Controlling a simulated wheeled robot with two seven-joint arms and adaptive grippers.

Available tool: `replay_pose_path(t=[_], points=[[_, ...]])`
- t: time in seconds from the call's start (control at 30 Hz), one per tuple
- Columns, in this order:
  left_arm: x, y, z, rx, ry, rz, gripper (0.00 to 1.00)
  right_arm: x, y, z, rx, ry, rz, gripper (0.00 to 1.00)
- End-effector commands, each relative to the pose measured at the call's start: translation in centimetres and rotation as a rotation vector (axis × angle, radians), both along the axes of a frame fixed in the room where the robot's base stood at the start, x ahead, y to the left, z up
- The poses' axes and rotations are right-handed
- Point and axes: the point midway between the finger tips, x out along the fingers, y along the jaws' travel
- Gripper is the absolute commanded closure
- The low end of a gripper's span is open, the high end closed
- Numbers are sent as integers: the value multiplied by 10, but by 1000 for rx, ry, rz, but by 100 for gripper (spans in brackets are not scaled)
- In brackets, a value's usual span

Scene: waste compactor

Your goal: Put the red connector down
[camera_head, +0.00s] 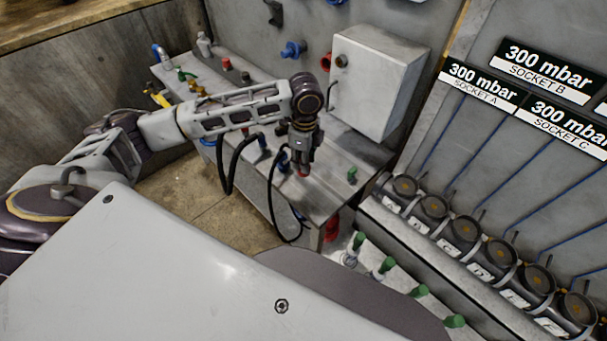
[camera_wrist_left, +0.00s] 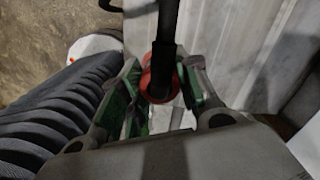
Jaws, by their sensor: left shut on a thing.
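My left gripper (camera_head: 302,165) points down over the grey metal table (camera_head: 328,192) in the head view. It is shut on the red connector (camera_head: 303,173), of which only a small red part shows between the fingertips. In the left wrist view the red ring of the connector (camera_wrist_left: 150,82) sits between the green-lined fingers (camera_wrist_left: 160,105), with a black hose (camera_wrist_left: 166,30) running from it. Whether the connector touches the table is hard to tell. My right gripper is not in view.
A grey box (camera_head: 378,80) on the wall stands close behind the gripper. Blue connectors with black hoses (camera_head: 270,195) are to its left. A small green fitting (camera_head: 352,174) stands to its right. Several dark round sockets (camera_head: 433,207) line the right wall.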

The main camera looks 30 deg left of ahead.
Motion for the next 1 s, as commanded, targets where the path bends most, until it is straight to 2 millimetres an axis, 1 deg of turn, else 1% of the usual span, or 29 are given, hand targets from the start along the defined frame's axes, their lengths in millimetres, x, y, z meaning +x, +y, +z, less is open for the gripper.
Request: replay_pose_path(t=[0.03,0.17,0.5,0.63,1.0], points=[[-1,0,-6,1,3,0,100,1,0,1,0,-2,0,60],[0,0,-15,0,0,1,100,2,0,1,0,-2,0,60],[0,0,-17,0,0,0,100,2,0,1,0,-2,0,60],[0,0,-22,0,1,0,100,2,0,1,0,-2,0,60],[0,0,-62,-1,1,0,100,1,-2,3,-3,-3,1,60]])
